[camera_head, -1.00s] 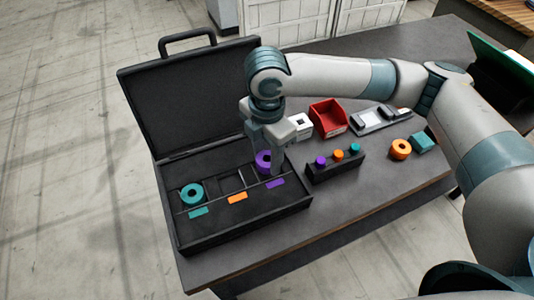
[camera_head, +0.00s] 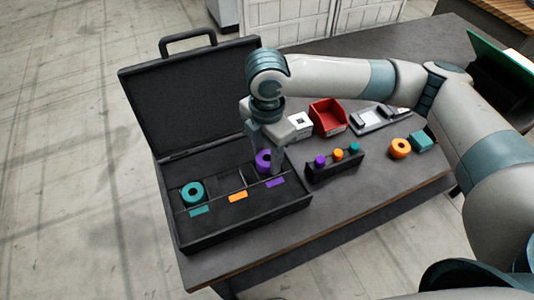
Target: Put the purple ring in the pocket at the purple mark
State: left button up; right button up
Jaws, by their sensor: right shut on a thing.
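The purple ring (camera_head: 263,161) is at the right end of the open black case (camera_head: 245,229), behind the purple mark (camera_head: 275,182). My right gripper (camera_head: 267,165) reaches down from above and is shut on the ring, its fingers hiding part of it. The ring is at or just above the pocket; I cannot tell whether it touches the bottom. The teal ring (camera_head: 192,192) sits in the left pocket behind the teal mark (camera_head: 200,211). The middle pocket behind the orange mark (camera_head: 238,196) looks empty. My left gripper is not in view.
A black rack (camera_head: 335,168) with purple, orange and teal pegs stands right of the case. Behind it are a red bin (camera_head: 328,117) and a white block (camera_head: 301,124). An orange ring (camera_head: 399,148) and a teal block (camera_head: 421,141) lie further right. The case lid (camera_head: 190,95) stands open.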

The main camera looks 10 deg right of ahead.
jog(key=shift+f, duration=0.75)
jog(key=o, duration=1.6)
jog(key=shift+o, duration=0.2)
notch_tip(320, 180, up, 9)
jog(key=p, duration=0.9)
